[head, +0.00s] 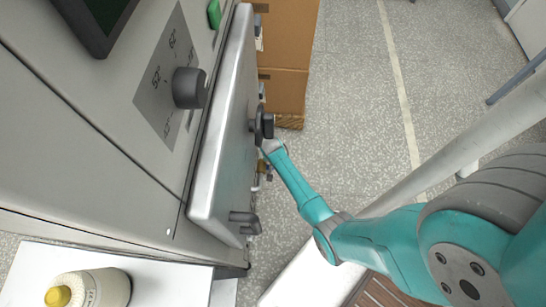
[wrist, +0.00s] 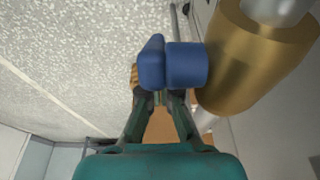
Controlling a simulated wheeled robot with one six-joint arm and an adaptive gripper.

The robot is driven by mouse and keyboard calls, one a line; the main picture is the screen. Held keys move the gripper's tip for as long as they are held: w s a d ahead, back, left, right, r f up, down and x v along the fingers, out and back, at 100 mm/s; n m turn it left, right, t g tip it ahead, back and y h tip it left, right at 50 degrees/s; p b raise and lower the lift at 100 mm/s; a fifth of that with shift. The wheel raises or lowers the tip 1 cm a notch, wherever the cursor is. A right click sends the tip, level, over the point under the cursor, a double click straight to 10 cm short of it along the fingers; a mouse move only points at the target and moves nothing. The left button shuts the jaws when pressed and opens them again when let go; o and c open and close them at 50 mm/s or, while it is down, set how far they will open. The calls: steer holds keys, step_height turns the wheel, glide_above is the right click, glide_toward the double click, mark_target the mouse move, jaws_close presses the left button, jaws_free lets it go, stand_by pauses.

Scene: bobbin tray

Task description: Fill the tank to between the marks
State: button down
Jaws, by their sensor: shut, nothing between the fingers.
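In the wrist view a blue valve handle (wrist: 175,64) sits straight ahead of my gripper (wrist: 163,98), beside a large brass fitting (wrist: 255,60) with a pale pipe end. My dark fingers are shut with nothing between them. Their tips are at or just behind the blue handle, which partly hides them; I cannot tell whether they touch it. In the head view my gripper (head: 262,125) is beside the outer face of a grey door panel (head: 222,130), and small brass parts (head: 262,166) show below it. No tank level or level marks can be made out.
The grey machine (head: 90,120) fills the left, with a dark knob (head: 188,88) and a green button (head: 214,13). A cardboard box (head: 290,45) stands beyond the door. A yellow-capped bottle (head: 95,287) stands on a white surface at lower left. Speckled floor is clear at upper right.

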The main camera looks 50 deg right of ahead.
steer(key=g+y, duration=0.1)
steer(key=f+g+y, duration=0.1)
steer(key=a+y, duration=0.1)
steer(key=shift+s+f+g+y, duration=0.3)
steer(key=shift+s+g, duration=0.05)
steer(key=shift+g, duration=0.05)
steer(key=shift+s+a+f, duration=0.2)
stand_by(0.3)
stand_by(0.4)
